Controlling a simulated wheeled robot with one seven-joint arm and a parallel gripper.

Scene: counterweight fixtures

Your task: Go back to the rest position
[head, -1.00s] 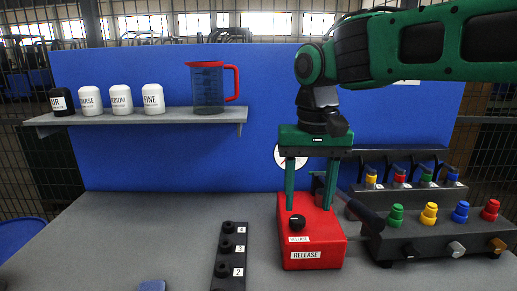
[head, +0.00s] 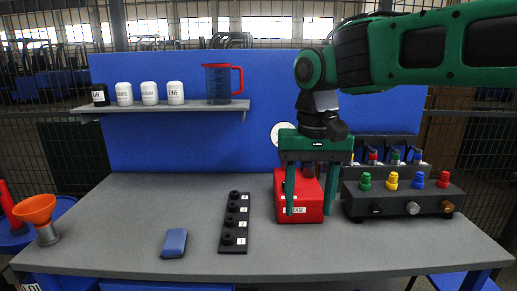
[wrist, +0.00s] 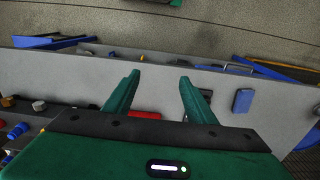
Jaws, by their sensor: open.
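My gripper (head: 310,212) is open, with its two green fingers pointing down and apart. In the head view it hangs in front of the red box labelled RELEASE (head: 283,213), and the fingers cover part of that box. The knob on top of the box is hidden in the head view.
A black strip with numbered pegs (head: 234,222) and a blue block (head: 174,243) lie left of the box. The black fixture with coloured knobs (head: 395,206) stands right. A shelf (head: 190,108) holds white jars and a jug (head: 218,84).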

